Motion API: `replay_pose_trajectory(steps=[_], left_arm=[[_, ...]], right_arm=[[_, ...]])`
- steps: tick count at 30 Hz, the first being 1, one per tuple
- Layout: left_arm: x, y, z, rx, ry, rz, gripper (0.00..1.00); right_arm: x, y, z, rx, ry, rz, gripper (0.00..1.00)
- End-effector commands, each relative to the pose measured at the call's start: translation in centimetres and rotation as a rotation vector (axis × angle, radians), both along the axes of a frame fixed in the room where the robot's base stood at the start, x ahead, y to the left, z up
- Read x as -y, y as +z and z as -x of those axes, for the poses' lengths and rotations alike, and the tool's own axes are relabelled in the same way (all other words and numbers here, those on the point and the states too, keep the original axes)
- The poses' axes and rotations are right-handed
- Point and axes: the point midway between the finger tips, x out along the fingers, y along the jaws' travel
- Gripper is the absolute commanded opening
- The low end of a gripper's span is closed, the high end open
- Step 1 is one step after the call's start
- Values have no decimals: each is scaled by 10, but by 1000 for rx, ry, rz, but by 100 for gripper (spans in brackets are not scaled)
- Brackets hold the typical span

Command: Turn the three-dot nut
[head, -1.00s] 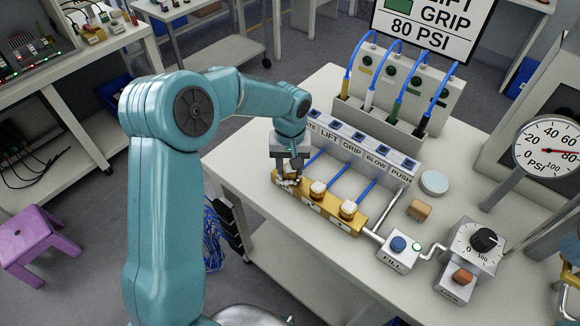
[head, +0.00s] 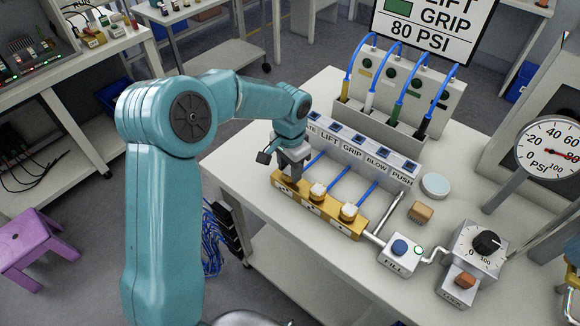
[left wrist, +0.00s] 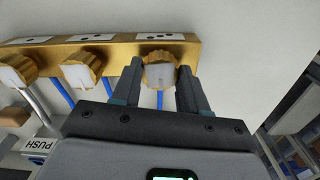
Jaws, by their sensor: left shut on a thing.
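A brass manifold (head: 345,222) lies along the table with several white-faced nuts on it. My left gripper (head: 288,177) reaches down onto its left end and hides the nut there. In the left wrist view, the fingers of my left gripper (left wrist: 158,72) are on either side of the rightmost nut (left wrist: 160,73), shut on it. The label (left wrist: 160,36) beside this nut seems to carry three dots. A middle nut (left wrist: 82,69) and a far nut (left wrist: 17,69) stand free, with their own dotted labels. My right gripper is not in view.
Blue hoses (head: 341,178) run from the manifold to a labelled valve block (head: 365,157). A FILL button box (head: 398,250), a dial box (head: 479,246) and a pressure gauge (head: 549,150) stand to the right. A tan block (head: 420,212) and a round pale disc (head: 435,184) lie nearby.

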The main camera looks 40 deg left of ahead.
Motion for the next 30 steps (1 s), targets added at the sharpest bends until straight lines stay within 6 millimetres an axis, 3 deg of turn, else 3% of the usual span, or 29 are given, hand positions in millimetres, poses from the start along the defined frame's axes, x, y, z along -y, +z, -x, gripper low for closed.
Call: replay_pose_trajectory(steps=[23,24,25,26,30], left_arm=[[-2,4,-2,11,-94,-4,13],[-2,4,-2,11,-95,-4,53],[-2,4,-2,10,-95,-4,63],[-2,4,-2,9,-94,-3,69],[-1,2,-1,6,-94,-2,69]], right_arm=[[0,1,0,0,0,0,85],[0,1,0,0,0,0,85],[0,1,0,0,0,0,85],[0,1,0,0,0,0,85],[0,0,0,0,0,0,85]])
